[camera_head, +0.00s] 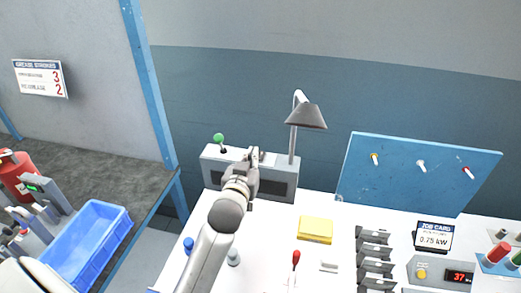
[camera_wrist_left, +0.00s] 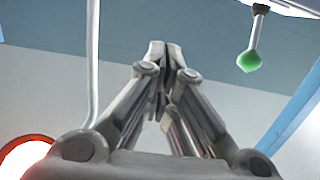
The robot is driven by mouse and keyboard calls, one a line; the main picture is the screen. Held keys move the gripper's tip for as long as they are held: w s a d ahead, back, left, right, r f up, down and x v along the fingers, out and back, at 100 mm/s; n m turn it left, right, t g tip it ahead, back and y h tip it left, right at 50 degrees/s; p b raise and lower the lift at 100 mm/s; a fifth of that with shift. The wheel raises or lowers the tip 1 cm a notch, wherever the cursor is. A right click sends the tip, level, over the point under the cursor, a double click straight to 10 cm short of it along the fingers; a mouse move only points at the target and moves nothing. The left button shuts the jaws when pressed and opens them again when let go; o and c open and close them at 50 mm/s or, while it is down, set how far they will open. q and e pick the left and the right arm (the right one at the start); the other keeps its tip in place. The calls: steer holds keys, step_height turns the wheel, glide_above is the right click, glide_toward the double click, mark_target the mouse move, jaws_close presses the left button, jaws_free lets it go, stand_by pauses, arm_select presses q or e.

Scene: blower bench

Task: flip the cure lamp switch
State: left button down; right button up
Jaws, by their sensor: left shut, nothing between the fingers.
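A grey control box (camera_head: 278,182) stands at the back of the white bench. A lever with a green knob (camera_head: 219,138) rises upright from its left end; the green knob also shows in the left wrist view (camera_wrist_left: 248,61). A lamp with a dark conical shade (camera_head: 306,116) stands on a post at the box's right side. My left gripper (camera_head: 256,153) is over the middle of the box, right of the green knob and apart from it. Its fingers (camera_wrist_left: 166,48) are shut and empty. It hides part of the box. My right gripper is not in view.
A blue bin (camera_head: 92,238) is at left.

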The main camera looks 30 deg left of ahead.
arm_select(q)
steer(key=w, duration=0.3)
steer(key=p, duration=0.2)
glide_above(260, 159)
steer(key=shift+f, duration=0.65)
step_height(260, 159, down, 2)
steer(key=shift+f, duration=0.25)
steer(key=shift+f+p, duration=0.3)
steer(key=shift+f, duration=0.25)
steer(key=shift+w+f, duration=0.1)
steer(key=shift+f, duration=0.1)
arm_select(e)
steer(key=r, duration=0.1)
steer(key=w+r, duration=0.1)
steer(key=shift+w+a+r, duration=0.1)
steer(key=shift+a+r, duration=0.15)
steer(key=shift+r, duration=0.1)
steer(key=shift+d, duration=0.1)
